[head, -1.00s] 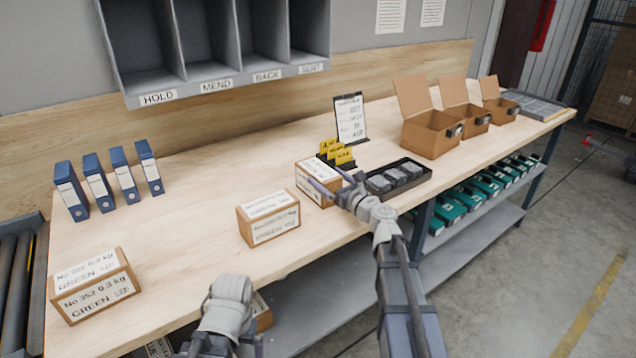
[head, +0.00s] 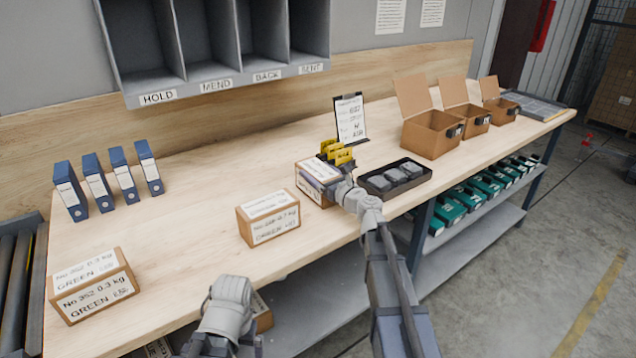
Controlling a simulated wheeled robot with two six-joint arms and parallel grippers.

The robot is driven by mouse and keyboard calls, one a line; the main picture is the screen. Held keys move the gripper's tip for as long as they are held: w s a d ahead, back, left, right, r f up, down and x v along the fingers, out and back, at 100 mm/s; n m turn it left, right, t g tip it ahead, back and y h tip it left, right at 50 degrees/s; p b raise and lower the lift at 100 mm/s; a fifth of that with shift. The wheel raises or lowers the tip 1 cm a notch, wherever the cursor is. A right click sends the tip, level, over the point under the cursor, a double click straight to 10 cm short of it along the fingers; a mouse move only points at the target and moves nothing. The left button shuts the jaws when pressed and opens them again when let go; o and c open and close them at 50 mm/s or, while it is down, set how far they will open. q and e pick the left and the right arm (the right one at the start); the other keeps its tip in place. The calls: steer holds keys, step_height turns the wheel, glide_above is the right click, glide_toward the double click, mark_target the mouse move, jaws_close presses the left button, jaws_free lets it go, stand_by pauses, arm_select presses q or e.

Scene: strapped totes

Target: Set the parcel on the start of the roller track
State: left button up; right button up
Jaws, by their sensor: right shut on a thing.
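My right gripper (head: 328,180) is shut on a brown parcel (head: 309,192) with a white label, at the middle of the bench. The parcel appears to rest on the bench top; a small lift cannot be told. The fingers partly cover its top and right side. The roller track (head: 16,285), with dark rollers, is at the far left edge, well away from this parcel. Only part of it shows. My left arm comes in at the bottom; its fingers are hidden.
Two other labelled parcels stand on the bench (head: 190,225), one at the middle (head: 270,226) and one at left (head: 95,292). Yellow cards (head: 336,152), a clipboard (head: 350,118) and a black tray (head: 397,180) crowd the held parcel. Blue binders (head: 108,182) stand behind at left.

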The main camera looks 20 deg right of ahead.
jaws_close()
arm_select(q)
steer(key=shift+r, duration=0.1)
arm_select(e)
steer(key=shift+r, duration=0.1)
stand_by(0.3)
arm_select(q)
step_height(320, 180, up, 10)
steer(key=p, duration=1)
arm_select(e)
step_height(320, 180, up, 10)
steer(key=shift+f, duration=0.1)
arm_select(q)
steer(key=shift+r, duration=0.1)
step_height(320, 180, up, 4)
steer(key=p, duration=0.4)
steer(key=shift+c, duration=0.2)
arm_select(e)
step_height(320, 180, up, 4)
steer(key=shift+r, duration=0.1)
